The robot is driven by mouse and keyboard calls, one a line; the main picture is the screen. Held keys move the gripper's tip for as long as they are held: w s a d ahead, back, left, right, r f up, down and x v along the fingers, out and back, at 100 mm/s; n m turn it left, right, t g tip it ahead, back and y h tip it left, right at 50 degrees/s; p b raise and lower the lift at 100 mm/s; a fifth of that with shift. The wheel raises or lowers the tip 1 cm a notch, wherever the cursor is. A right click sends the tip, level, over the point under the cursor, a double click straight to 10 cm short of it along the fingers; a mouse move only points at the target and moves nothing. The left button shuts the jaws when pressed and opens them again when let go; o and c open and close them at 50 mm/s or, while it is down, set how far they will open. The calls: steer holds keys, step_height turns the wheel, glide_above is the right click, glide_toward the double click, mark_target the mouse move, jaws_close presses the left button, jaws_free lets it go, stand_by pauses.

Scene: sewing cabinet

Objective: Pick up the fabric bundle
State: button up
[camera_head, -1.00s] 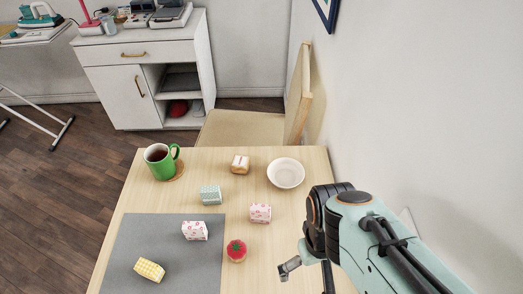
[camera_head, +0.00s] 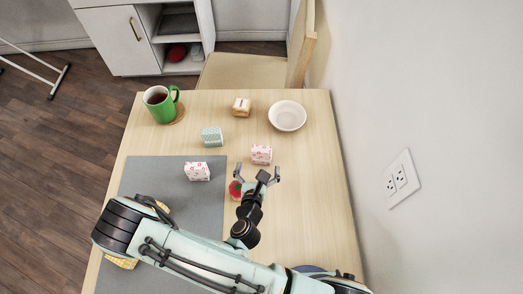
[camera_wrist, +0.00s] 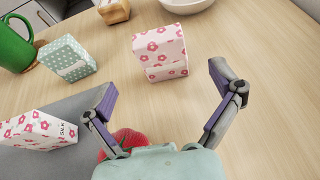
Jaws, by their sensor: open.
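Several small bundles with fabric-like prints are in view; I cannot tell which one the task means. A pink-flowered bundle (camera_head: 261,155) stands on the bare wood; it also shows in the wrist view (camera_wrist: 160,52). My gripper (camera_head: 257,171) is open and empty, just short of it, with the fingers spread to either side in the wrist view (camera_wrist: 163,84). A second pink-flowered bundle (camera_head: 197,171) is on the grey mat (camera_head: 170,185). A teal dotted bundle (camera_head: 212,137) stands behind it. A yellow checked bundle (camera_head: 122,263) is mostly hidden by my arm.
A red tomato pincushion (camera_wrist: 128,140) is under my gripper, partly hidden. A green mug (camera_head: 160,105) stands on a coaster at the back left. A tan-and-white item (camera_head: 241,106) and a white bowl (camera_head: 287,115) are at the back. The table's right side is clear.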

mark_target(261, 157)
steer(key=x, duration=0.6)
steer(key=shift+d, duration=0.1)
steer(key=c, duration=1)
